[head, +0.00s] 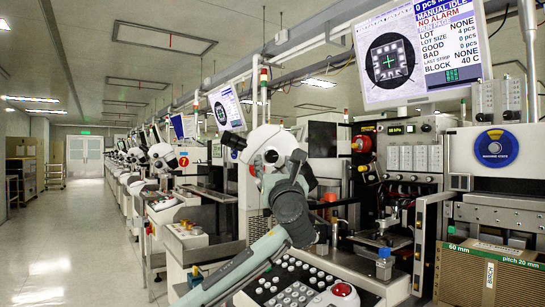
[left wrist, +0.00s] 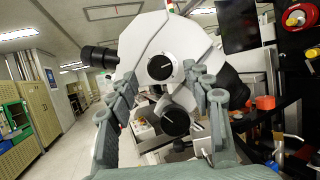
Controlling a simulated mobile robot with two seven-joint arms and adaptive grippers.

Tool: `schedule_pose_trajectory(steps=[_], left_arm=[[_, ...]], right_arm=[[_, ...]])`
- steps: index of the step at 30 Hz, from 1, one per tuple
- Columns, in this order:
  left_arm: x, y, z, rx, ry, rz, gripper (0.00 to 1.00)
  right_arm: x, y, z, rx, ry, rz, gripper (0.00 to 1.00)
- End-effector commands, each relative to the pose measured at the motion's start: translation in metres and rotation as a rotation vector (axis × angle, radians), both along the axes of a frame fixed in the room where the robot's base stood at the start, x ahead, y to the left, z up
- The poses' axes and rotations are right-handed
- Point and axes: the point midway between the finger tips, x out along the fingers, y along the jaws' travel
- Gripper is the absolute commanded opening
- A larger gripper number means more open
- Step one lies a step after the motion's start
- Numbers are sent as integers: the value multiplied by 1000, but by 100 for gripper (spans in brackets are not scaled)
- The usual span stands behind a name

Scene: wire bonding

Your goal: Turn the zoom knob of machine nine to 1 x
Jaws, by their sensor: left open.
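The white microscope head (head: 265,140) of the machine ahead stands in front of my left gripper (head: 285,172). In the left wrist view, the microscope (left wrist: 165,42) has an upper black knob (left wrist: 160,67) with a white mark and a lower, larger black knob (left wrist: 175,121), also with a white line. My left gripper (left wrist: 160,80) is open; its two grey fingers stand on either side of the upper knob, apart from it as far as I can tell. I cannot read any zoom figures or the machine's number. My right gripper is not in view.
Below the arm is a panel with white buttons and a red trackball (head: 342,289). A monitor (head: 420,55) hangs at upper right. A red knob (left wrist: 294,18) and black frame stand right of the microscope. The aisle (head: 50,265) on the left is clear.

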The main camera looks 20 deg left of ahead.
Motion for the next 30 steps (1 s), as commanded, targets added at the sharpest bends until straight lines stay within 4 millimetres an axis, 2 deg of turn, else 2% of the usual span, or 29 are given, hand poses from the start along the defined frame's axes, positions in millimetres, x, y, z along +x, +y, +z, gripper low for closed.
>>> schedule_pose_trajectory(steps=[3, 7, 17, 27, 30], left_arm=[[15, 8, 9, -1, -1, 1, 50], [25, 13, 13, -1, -1, 1, 50], [29, 15, 14, -2, -1, -1, 50], [29, 15, 13, -2, -1, -1, 9], [29, 15, 13, -2, -1, -1, 0]], right_arm=[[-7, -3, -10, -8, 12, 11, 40], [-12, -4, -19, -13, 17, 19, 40], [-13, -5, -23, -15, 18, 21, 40], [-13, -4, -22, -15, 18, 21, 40], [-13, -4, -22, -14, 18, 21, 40]])
